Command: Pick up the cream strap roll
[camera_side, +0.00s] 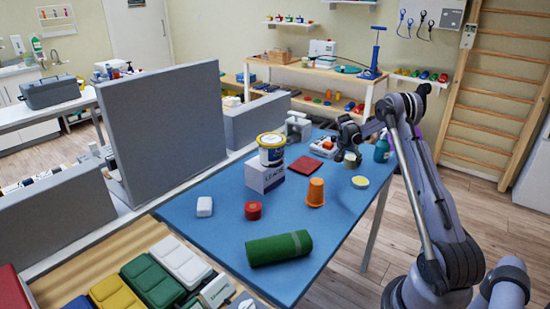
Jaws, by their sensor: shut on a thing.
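My gripper (349,147) is at the far right part of the blue table (225,245), pointing down. It is shut on a small cream roll (350,159), the cream strap roll, which shows just below the fingers. The fingers hide part of the roll. I cannot tell whether the roll touches the table or is slightly above it.
Grey panels (165,130) edge the left.

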